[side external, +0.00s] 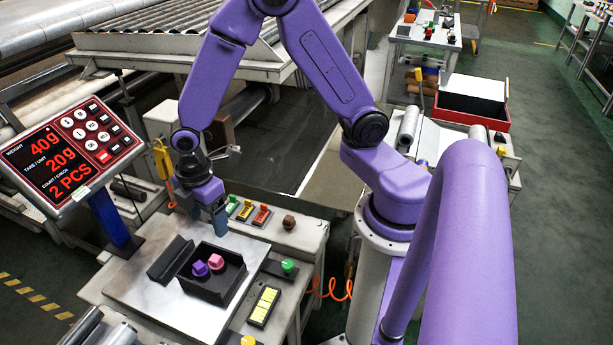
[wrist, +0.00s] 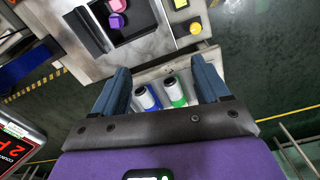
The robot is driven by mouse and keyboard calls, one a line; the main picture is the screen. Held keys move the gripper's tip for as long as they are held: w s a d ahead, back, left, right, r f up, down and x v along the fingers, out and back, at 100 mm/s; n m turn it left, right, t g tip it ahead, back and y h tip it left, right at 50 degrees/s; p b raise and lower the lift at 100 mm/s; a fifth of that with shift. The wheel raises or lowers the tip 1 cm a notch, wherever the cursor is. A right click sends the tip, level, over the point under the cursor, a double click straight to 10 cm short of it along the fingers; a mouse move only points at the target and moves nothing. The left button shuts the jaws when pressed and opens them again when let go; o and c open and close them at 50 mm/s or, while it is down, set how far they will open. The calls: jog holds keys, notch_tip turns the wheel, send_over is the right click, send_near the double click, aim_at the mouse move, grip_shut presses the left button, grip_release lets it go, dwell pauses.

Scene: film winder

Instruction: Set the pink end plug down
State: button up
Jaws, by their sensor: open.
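The pink end plug (side external: 216,261) sits in a black open tray (side external: 236,285) on the metal scale plate (side external: 149,297). A purple end plug (side external: 200,268) lies beside it in the same tray. In the wrist view the pink plug (wrist: 118,6) and the purple plug (wrist: 117,20) show at the top. My gripper (side external: 219,220) is above the back edge of the plate, apart from both plugs. In the wrist view my gripper (wrist: 163,85) has its blue fingers wide apart with nothing held between them.
A scale display (side external: 75,150) reads 40g and 2 PCS. A black lid-like piece (side external: 170,258) lies left of the tray. Coloured switches (side external: 247,211), a green knob (side external: 288,266) and a yellow-button panel (side external: 263,306) flank the plate.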

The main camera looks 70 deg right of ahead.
jog(key=s+d+r+m, duration=0.1)
jog(key=s+d+r, duration=0.1)
jog(key=s+r, duration=0.4)
jog(key=s+d+r+m, duration=0.2)
jog(key=s+r, duration=0.4)
jog(key=s, duration=0.8)
jog(key=shift+s+d+r, duration=0.2)
jog(key=shift+d+r, duration=0.05)
jog(key=shift+d, duration=0.45)
